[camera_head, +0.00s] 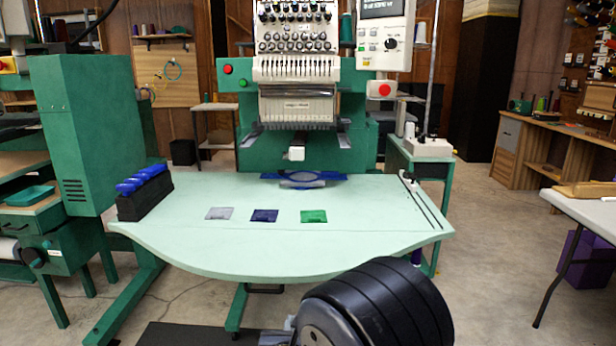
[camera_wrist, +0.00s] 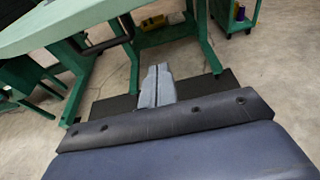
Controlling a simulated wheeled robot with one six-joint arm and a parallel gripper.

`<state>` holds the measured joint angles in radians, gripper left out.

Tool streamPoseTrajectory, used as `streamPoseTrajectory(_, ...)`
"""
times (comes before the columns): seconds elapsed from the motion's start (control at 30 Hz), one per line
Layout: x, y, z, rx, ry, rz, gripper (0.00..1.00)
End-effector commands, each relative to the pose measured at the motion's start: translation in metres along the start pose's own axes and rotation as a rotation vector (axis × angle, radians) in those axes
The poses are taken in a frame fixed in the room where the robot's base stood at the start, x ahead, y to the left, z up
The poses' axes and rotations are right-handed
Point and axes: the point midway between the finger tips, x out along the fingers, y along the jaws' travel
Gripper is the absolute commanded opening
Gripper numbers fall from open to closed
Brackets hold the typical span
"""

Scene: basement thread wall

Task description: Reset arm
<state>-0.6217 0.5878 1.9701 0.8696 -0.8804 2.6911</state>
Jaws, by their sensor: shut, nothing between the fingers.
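My gripper (camera_wrist: 157,72) shows in the wrist view as two grey fingers lying side by side. It is shut and empty, low in front of the table's underside and over a dark floor mat. In the head view a black rounded part of my arm fills the bottom right of centre, and the fingers are not clearly seen there. The pale green table (camera_head: 270,245) of the embroidery machine (camera_head: 297,95) stands ahead of me. Its edge also shows at the top left of the wrist view (camera_wrist: 60,22).
Grey (camera_head: 219,213), dark blue (camera_head: 264,215) and green (camera_head: 314,216) patches lie flat on the table. A black rack (camera_head: 146,198) with blue-topped items stands at its left edge. Green table legs flank the mat (camera_wrist: 112,107). A white table (camera_head: 590,212) is at right; floor between is clear.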

Motion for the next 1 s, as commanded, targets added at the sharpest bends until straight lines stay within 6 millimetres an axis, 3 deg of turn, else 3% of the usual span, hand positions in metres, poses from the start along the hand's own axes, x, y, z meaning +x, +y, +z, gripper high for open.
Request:
streamPoseTrajectory(0.1, -0.018, 0.0, 0.001, -0.001, 0.0, 0.002, 0.0)
streamPoseTrajectory(0.3, -0.032, 0.0, 0.0, 0.0, 0.0, 0.0, 0.0)
streamPoseTrajectory(1.0, -0.037, -0.01, -0.003, -0.036, 0.048, 0.019, 0.0)
